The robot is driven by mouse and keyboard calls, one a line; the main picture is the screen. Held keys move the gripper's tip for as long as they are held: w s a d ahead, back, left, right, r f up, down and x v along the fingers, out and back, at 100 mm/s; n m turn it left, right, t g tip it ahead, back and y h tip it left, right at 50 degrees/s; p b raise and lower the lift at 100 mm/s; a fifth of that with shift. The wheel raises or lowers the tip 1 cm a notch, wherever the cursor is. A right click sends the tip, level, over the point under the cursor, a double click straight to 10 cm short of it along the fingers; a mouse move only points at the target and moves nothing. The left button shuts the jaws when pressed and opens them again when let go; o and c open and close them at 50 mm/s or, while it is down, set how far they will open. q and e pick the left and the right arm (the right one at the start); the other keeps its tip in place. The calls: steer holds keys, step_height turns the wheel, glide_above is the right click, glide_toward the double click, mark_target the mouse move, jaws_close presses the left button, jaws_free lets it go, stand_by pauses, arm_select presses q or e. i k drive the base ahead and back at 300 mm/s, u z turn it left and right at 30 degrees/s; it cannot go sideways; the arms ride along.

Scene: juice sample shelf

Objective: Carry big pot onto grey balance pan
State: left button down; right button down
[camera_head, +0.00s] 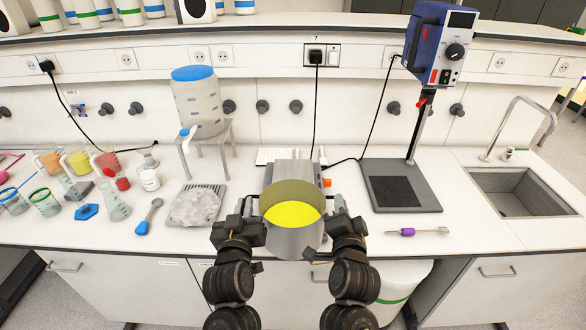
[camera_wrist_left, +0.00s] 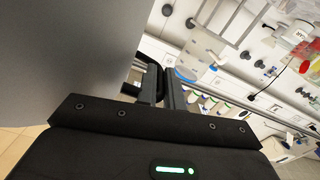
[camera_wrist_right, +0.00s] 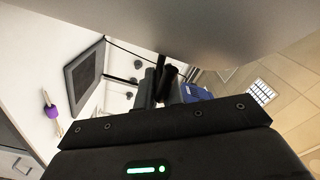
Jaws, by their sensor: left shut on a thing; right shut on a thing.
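The big pot (camera_head: 292,242) is a grey metal cylinder with yellow contents, held in front of the bench edge in the head view. My left gripper (camera_head: 246,208) is shut at the pot's left side and my right gripper (camera_head: 338,207) is shut at its right side. The pot's wall fills the upper left of the left wrist view (camera_wrist_left: 70,55) and the top of the right wrist view (camera_wrist_right: 180,25).
A tray of clear lumps (camera_head: 215,190) and a blue-handled scoop (camera_head: 147,222) lie to the left. A stirrer stand (camera_head: 410,205) and a purple-handled tool (camera_head: 408,232) are to the right, before the sink (camera_head: 520,205). Beakers and a flask (camera_head: 115,208) crowd the far left.

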mark_target(292, 172)
steer(key=i, duration=1)
